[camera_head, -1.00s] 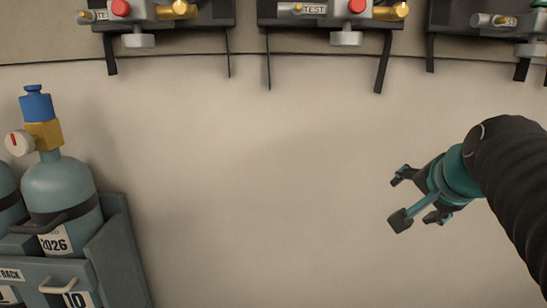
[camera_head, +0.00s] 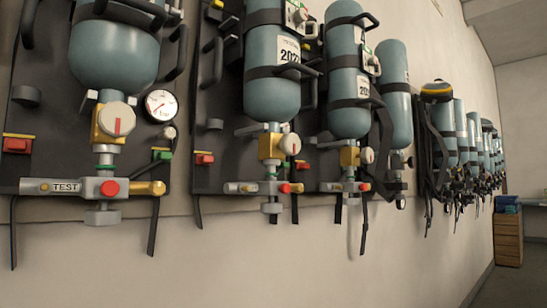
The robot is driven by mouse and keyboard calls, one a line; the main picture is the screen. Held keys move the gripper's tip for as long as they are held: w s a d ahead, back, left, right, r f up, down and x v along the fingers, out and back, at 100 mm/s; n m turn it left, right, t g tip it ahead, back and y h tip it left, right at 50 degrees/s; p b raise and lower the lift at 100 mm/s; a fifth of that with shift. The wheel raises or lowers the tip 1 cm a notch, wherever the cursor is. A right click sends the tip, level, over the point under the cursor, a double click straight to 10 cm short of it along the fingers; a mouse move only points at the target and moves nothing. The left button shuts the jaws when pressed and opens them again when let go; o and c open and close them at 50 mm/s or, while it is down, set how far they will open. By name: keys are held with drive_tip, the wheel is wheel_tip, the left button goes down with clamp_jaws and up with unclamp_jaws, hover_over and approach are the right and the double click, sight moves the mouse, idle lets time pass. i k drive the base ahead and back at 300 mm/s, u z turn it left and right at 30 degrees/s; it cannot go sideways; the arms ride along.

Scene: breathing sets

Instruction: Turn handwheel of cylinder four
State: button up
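Several blue-grey cylinders hang valve-down in a row on the wall. The nearest cylinder (camera_head: 113,52) is at the left, with a brass valve and a round pale knob (camera_head: 117,118) with a red mark. The second cylinder (camera_head: 272,75) has a similar pale knob (camera_head: 290,143). The third cylinder (camera_head: 347,85) has one too (camera_head: 367,155). A fourth cylinder in this view (camera_head: 393,85) stands further right, its valve partly hidden by straps. I see no number that tells which one is cylinder four. My gripper is not in view.
Below each near cylinder is a manifold with a red button, such as the one marked TEST (camera_head: 85,188). Black straps (camera_head: 153,228) hang down. More sets recede to the right. A wooden drawer cabinet (camera_head: 508,238) stands far right. The lower wall is clear.

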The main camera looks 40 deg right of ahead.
sight(367, 156)
drive_tip(key=z, duration=1.65)
drive_tip(key=k, duration=0.3)
drive_tip(key=z, duration=1.25)
drive_tip(key=i, duration=0.65)
drive_tip(key=u, duration=0.55)
drive_tip(key=i, duration=0.7)
drive_tip(key=u, duration=0.75)
